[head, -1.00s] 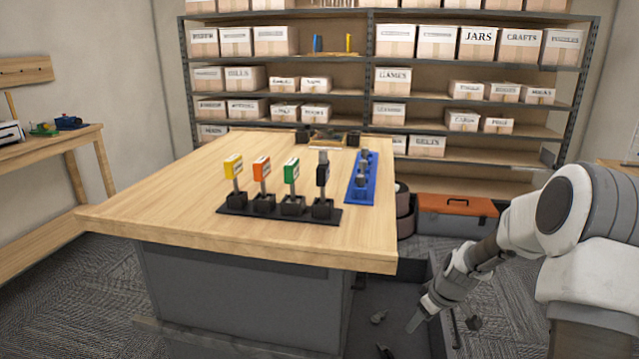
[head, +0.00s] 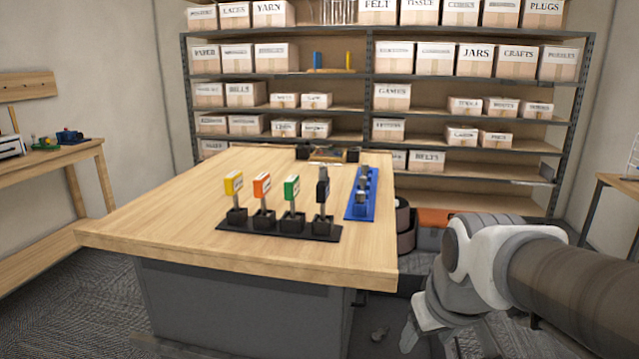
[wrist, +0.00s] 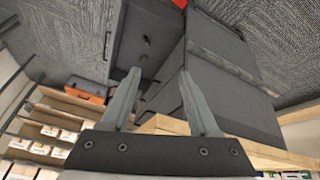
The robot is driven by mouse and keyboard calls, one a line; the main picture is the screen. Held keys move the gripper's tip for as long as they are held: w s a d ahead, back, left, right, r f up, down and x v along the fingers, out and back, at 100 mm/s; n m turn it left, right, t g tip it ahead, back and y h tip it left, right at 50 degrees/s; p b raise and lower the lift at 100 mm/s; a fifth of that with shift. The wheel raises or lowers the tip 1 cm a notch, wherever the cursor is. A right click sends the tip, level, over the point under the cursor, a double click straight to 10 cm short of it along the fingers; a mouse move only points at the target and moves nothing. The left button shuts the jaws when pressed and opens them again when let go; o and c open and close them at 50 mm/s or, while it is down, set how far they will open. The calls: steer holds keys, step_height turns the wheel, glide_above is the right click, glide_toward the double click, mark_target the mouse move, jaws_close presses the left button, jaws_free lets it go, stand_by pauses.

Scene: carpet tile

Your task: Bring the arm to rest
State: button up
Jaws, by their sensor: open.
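My gripper (wrist: 158,76) is open and empty in the wrist view, its two grey fingers apart with nothing between them. In the head view my arm is at the lower right, beside the right end of the wooden workbench (head: 170,215) and below its top. The white arm links and a brown-grey link hide most of the gripper there; only a pale finger-like part shows near the bottom edge. The arm appears clear of the bench top.
A black rack (head: 258,229) holding several coloured tags and a blue rack (head: 350,208) stand on the bench. Box-filled shelves (head: 368,100) line the back wall. An orange-topped case (head: 432,216) lies behind the arm. A side table (head: 60,160) stands left.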

steer(key=s+a+r+m, duration=0.1)
steer(key=s+m, duration=0.1)
steer(key=s, duration=0.6)
step_height(320, 180, up, 24)
steer(key=p, duration=2.4)
steer(key=shift+s+t, duration=0.3)
steer(key=shift+s, duration=0.05)
